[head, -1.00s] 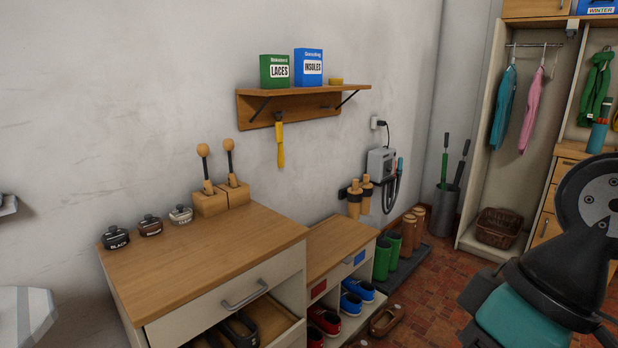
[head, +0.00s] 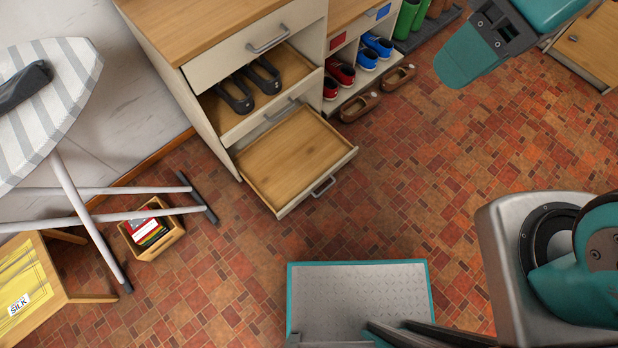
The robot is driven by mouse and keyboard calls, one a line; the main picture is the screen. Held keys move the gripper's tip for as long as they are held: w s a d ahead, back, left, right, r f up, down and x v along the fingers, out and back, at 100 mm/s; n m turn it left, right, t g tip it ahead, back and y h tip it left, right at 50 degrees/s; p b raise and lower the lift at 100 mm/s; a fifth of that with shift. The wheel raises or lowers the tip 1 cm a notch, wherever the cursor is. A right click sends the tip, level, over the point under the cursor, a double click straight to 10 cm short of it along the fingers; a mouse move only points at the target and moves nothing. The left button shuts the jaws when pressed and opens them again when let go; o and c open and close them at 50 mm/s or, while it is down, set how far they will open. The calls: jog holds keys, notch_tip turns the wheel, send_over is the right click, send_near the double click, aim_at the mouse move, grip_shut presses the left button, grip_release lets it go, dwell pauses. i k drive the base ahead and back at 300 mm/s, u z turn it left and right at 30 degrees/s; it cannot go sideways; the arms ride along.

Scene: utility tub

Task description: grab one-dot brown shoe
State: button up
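Two brown shoes are on the red tiled floor in front of the shoe shelf. One brown shoe (head: 360,107) is nearer, and the other brown shoe (head: 398,78) is farther back and to the right. They are apart from each other. No dots can be made out on either at this size, so I cannot tell which is the one-dot shoe. Parts of my arm show at the upper right and right, but my gripper's fingers are not in view.
A lower drawer (head: 298,160) stands pulled out and empty. Black shoes (head: 249,84) lie on the level above. Red shoes (head: 339,77) and blue shoes (head: 371,52) sit in the shelf. An ironing board (head: 50,90) and small crate (head: 152,230) are left. The middle floor is clear.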

aim_at(397, 76)
jog(key=u, duration=0.25)
jog(key=k, duration=0.4)
jog(key=z, duration=1.2)
jog(key=i, duration=3.35)
jog(key=u, duration=2.25)
